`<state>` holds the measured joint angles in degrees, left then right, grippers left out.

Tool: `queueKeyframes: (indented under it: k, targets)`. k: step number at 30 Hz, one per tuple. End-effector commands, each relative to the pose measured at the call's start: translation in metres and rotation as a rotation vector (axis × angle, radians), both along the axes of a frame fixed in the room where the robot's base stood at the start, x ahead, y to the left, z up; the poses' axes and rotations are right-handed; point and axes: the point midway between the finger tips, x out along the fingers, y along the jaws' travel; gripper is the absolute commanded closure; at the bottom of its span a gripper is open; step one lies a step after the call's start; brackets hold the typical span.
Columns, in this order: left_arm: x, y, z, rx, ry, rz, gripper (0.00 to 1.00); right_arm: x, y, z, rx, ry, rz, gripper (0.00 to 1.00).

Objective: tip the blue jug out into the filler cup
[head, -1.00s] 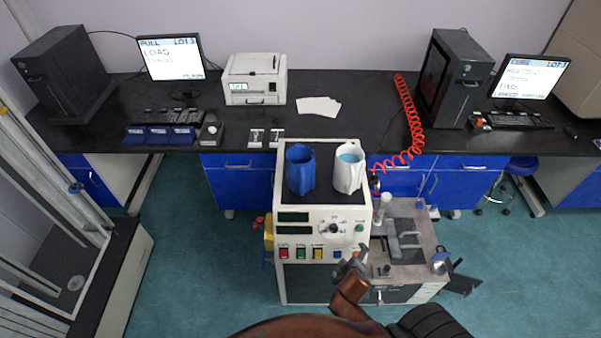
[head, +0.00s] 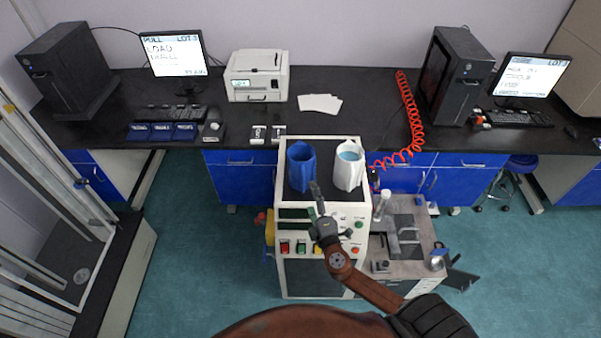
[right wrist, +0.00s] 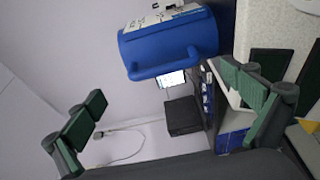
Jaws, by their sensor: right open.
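The blue jug (head: 300,168) stands upright on the black top of the white machine in the head view. In the right wrist view the blue jug (right wrist: 165,45) appears sideways, its handle facing my gripper. A white vessel (head: 350,168) with light blue contents stands to its right; I cannot tell whether this is the filler cup. My right gripper (head: 316,198) is open and empty, just in front of the blue jug. In the right wrist view its fingers (right wrist: 163,92) are spread wide, with the jug ahead of them, apart from both. My left gripper is not in view.
The machine's front panel (head: 295,240) has coloured buttons and lies below my right gripper. A grey metal bench (head: 415,260) with fixtures adjoins it on the right. A coiled red hose (head: 411,115) hangs behind. A black counter (head: 220,135) with monitors and a printer runs along the back.

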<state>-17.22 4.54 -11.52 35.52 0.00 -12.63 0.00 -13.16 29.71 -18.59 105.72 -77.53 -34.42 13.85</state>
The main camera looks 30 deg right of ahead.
Motion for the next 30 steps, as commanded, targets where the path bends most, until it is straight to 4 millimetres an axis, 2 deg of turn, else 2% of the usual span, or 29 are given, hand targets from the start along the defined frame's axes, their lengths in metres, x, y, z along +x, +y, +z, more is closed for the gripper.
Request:
queueKeyframes:
  k: [4, 18, 27, 30]
  targets:
    - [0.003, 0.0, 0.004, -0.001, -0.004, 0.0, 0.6, 0.016, 0.001, 0.002, -0.018, -0.002, 0.016, 0.0]
    - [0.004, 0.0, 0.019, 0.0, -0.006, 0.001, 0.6, 0.071, -0.015, -0.003, -0.016, -0.002, 0.012, 0.0]
    - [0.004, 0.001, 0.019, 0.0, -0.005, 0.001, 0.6, 0.076, -0.017, -0.005, -0.014, -0.001, 0.012, 0.0]
    - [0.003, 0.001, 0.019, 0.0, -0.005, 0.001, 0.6, 0.076, -0.017, -0.005, -0.014, -0.001, 0.012, 0.06]
